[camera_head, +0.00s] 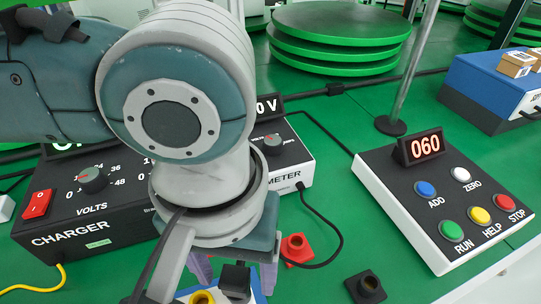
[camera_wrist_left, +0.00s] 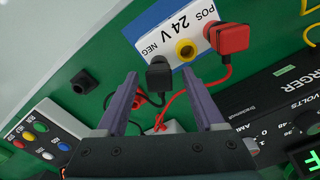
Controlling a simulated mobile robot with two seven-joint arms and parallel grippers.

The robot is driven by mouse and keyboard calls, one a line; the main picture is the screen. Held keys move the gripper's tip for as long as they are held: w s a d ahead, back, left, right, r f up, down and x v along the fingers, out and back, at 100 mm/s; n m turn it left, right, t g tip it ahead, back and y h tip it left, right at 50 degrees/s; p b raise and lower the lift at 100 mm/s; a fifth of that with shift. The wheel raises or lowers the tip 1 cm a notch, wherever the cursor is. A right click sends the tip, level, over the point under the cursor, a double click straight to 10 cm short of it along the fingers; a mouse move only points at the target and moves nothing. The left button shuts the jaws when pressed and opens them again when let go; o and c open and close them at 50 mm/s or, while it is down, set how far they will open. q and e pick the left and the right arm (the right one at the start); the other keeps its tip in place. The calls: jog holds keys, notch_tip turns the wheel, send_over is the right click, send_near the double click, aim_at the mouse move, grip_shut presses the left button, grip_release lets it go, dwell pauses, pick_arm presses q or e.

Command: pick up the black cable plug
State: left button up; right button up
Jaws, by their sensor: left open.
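The black cable plug (camera_wrist_left: 159,76) stands at the NEG end of a white and blue block marked 24 V (camera_wrist_left: 176,28). In the head view the plug (camera_head: 235,280) shows just below my left gripper (camera_head: 237,270), partly behind my arm's parts. In the wrist view my left gripper (camera_wrist_left: 160,78) is open, with its purple fingers on either side of the plug. I cannot tell how deep the plug is between the fingers, and no contact shows. My right gripper is not in view.
A red plug (camera_wrist_left: 230,39) and yellow socket (camera_wrist_left: 185,50) are on the same block. A black holder (camera_head: 365,288) and red holder (camera_head: 296,247) lie nearby. The charger (camera_head: 90,215) stands left, the button box (camera_head: 445,205) right. Loose cables cross the green table.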

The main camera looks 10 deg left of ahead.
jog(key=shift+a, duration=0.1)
pick_arm(q)
grip_shut()
dwell(0.4)
jog(key=shift+r, duration=0.15)
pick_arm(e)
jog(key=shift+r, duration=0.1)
